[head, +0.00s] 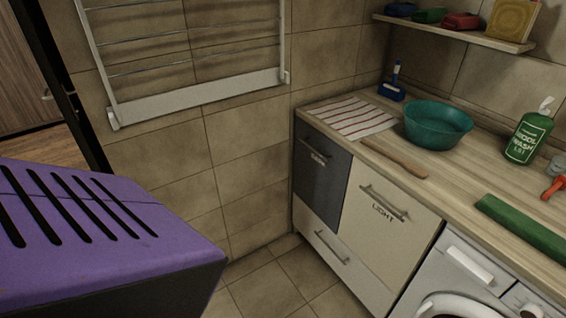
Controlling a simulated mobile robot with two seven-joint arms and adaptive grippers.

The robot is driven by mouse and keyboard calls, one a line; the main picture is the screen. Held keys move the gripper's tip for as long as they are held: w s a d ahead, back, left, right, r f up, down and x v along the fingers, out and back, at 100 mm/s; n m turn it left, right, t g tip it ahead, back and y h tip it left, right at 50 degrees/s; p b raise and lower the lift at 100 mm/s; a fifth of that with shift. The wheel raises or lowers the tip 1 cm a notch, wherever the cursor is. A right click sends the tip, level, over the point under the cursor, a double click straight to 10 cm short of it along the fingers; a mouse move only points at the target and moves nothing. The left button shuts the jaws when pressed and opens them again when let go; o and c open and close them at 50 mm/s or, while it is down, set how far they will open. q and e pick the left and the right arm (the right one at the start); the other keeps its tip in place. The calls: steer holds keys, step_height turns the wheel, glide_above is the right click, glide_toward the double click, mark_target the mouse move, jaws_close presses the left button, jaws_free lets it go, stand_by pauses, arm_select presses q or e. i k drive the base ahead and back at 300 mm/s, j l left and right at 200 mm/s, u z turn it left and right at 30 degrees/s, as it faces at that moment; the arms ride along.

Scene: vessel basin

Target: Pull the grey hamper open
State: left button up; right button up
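The grey hamper (319,185) is a dark grey front at the left end of the counter unit, close to the tiled wall. It has a bar handle (314,149) near its top and a light label below the handle that is too small to read surely. Its front looks flush with the cream front beside it, so it appears shut. Neither of my grippers is in view, and nothing touches the handle.
Right of it is a cream front (386,222) marked LIGHT, then a washing machine (461,285). A cream drawer (340,263) is below. The counter (459,185) holds a striped cloth (350,118) and teal basin (437,125). Floor (287,275) before the hamper is clear.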

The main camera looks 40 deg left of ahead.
mark_target(322, 167)
steer(key=u, duration=1.15)
